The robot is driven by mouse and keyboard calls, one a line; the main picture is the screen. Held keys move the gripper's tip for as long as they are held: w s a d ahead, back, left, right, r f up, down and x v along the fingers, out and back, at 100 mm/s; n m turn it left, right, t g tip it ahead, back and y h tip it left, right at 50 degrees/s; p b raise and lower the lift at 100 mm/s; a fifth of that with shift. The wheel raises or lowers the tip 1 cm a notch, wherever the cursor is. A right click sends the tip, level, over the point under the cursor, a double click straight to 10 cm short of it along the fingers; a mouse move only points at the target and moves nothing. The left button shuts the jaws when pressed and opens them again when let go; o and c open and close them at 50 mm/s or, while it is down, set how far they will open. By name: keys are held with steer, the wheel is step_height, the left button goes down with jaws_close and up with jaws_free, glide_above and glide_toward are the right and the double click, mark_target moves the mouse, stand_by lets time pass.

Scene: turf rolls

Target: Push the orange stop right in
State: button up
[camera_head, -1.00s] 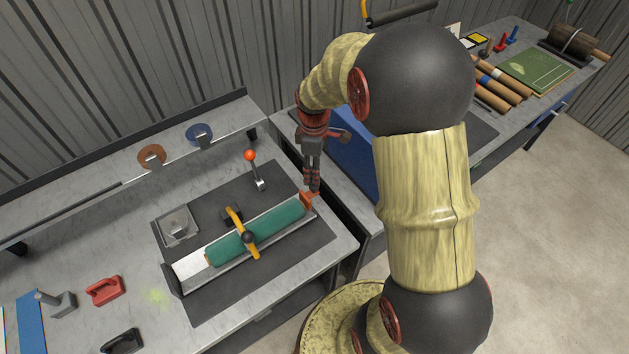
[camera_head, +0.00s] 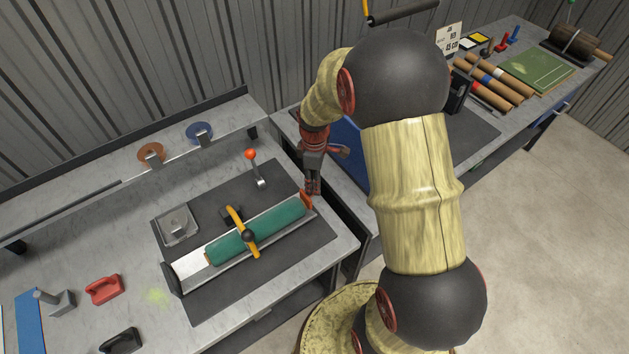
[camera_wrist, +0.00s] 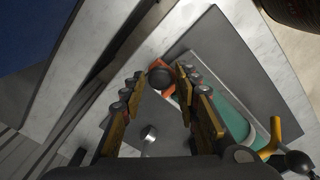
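The orange stop (camera_head: 306,199) stands at the right end of a metal trough (camera_head: 190,269), close to the end of the green roll (camera_head: 272,224) lying in it. A yellow clamp with a black knob (camera_head: 248,236) crosses the roll. My gripper (camera_head: 312,190) points down at the stop's outer side. In the wrist view the orange stop (camera_wrist: 167,64) shows beyond my fingertips (camera_wrist: 160,76), with a dark round knob (camera_wrist: 160,79) in front of it. My fingers are apart with the knob between their tips; I cannot tell whether they touch it.
A lever with an orange-red ball (camera_head: 250,154) stands behind the trough on the dark mat (camera_head: 222,305). A square metal tray (camera_head: 177,226) is at its left. A red-handled tool (camera_head: 105,289) lies further left. A gap separates this bench from the blue-sided one.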

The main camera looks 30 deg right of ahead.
jaws_close()
stand_by(0.5)
steer(key=a, duration=0.9)
steer(key=shift+s+a+p, duration=0.15)
steer(key=shift+p, duration=0.25)
steer(key=shift+c, duration=0.4)
jaws_free()
steer(key=shift+o, duration=1.3)
steer(key=shift+a, duration=0.2)
steer(key=shift+o, duration=0.9)
steer(key=shift+d, duration=0.1)
